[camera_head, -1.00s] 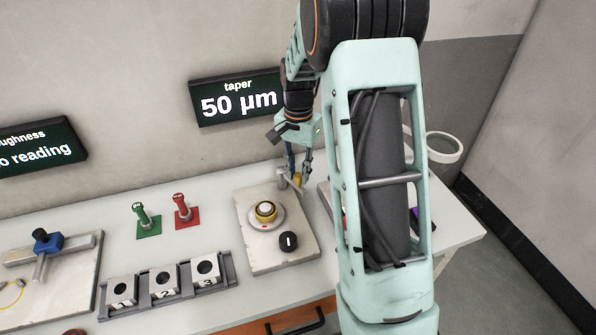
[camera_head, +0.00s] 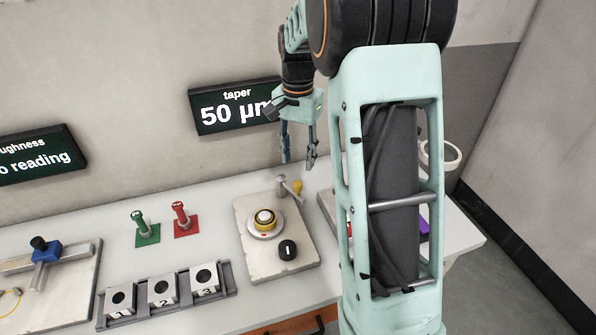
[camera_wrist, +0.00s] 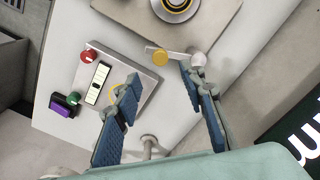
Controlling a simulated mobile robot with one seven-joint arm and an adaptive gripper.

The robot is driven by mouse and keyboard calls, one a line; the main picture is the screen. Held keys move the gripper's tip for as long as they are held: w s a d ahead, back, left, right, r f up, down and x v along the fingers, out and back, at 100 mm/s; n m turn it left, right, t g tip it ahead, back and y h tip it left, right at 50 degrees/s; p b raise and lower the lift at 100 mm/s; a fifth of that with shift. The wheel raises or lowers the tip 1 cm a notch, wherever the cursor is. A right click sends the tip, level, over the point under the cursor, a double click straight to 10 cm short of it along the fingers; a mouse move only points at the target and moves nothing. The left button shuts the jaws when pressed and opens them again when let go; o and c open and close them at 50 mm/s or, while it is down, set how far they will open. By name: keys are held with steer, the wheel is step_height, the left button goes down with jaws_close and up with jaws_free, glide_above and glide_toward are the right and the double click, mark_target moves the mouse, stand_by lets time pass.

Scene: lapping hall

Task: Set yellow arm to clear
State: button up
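The yellow arm is a short grey lever with a yellow knob (camera_head: 297,187) on a small post (camera_head: 281,186) at the back right of a stone plate. In the wrist view its yellow knob (camera_wrist: 160,57) lies at the left end of the grey bar, and the post (camera_wrist: 198,59) is at the right. My gripper (camera_head: 298,165) is above the lever, fingers pointing down and spread apart, holding nothing. In the wrist view the blue-padded fingers (camera_wrist: 158,85) stand apart, with the lever beyond their tips. A round dial piece (camera_head: 265,222) sits on the plate.
The stone plate (camera_head: 262,262) also carries a black knob (camera_head: 287,250). A panel with a red button (camera_wrist: 88,56) and green button (camera_wrist: 75,98) lies beside it. Green (camera_head: 146,230) and red (camera_head: 182,219) stands and a block rack (camera_head: 230,291) are left. The display (camera_head: 232,106) reads taper 50 µm.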

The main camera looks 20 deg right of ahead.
step_height(320, 180, up, 4)
steer(key=shift+w, duration=0.1)
stand_by(0.5)
